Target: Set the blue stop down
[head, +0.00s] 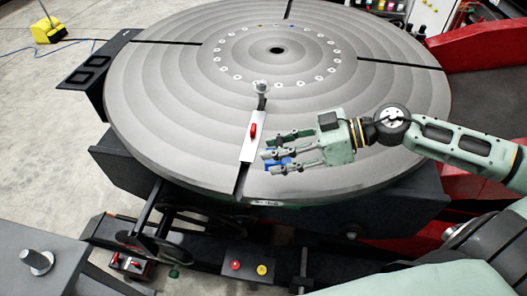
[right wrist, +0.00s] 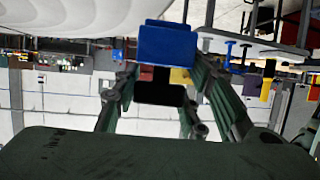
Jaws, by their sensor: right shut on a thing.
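The blue stop (head: 273,155) is a small blue block between the fingers of my right gripper (head: 280,152). The right gripper is shut on it, and fingers cover much of it in the head view. In the right wrist view the blue stop (right wrist: 167,43) sits at the fingertips, with a dark part below it. The gripper is over the front of the round grey table (head: 170,100), just right of the front slot. I cannot tell whether the stop touches the table. My left gripper is not in view.
A grey bar with a red handle (head: 252,130) lies along the front slot, left of my gripper, with an upright post (head: 261,90) at its inner end. A ring of holes surrounds the table's centre. Red and yellow buttons (head: 248,267) are below. The table's left side is clear.

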